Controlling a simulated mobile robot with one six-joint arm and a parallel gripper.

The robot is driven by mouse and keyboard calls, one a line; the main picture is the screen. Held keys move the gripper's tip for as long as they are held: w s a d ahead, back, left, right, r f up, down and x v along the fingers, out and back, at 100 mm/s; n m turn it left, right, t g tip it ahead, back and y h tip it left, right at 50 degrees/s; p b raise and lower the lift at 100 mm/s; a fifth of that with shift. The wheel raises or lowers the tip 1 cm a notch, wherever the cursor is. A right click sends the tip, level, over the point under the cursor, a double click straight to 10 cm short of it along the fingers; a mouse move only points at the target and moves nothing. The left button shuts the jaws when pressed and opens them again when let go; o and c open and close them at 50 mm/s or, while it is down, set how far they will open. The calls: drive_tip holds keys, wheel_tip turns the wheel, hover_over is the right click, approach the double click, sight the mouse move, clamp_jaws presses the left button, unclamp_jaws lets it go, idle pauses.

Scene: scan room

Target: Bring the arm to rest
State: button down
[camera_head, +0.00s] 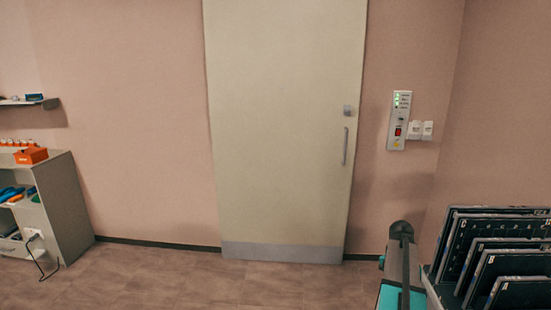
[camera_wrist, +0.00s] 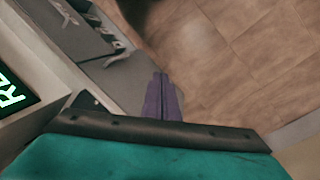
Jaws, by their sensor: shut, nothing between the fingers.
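My gripper (camera_wrist: 164,96) shows in the wrist view as two purple fingers side by side, pressed together with no gap. Nothing is held between them. The fingers point away over a grey surface and the brown tiled floor (camera_wrist: 240,60). Their tips appear clear of any object, though the distance to the grey surface is hard to judge. I cannot make out the fingers in the head view.
The head view shows a closed cream door (camera_head: 285,120), a wall panel (camera_head: 399,120) with green lights, a rack of dark plates (camera_head: 500,255) at lower right and a grey shelf unit (camera_head: 65,205) at left. A green-lit display (camera_wrist: 14,88) is left in the wrist view. Mid-floor is clear.

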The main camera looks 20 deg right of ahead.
drive_tip(key=w+a+f+n+g, duration=0.1)
drive_tip(key=a+f+n, duration=0.3)
drive_tip(key=a+f, duration=0.9)
drive_tip(key=w+a+f+n+g, duration=0.1)
drive_tip(key=a+f+n+g, duration=0.15)
drive_tip(key=a+f, duration=1.1)
drive_tip(key=s+a+f+n, duration=0.4)
drive_tip(key=s+a+n, duration=0.1)
drive_tip(key=s+a, duration=0.4)
drive_tip(key=s+a+f+n+b, duration=0.1)
drive_tip(key=s+a+f+n, duration=0.4)
drive_tip(key=s+a, duration=0.4)
drive_tip(key=a, duration=0.4)
drive_tip(key=shift+a, duration=0.3)
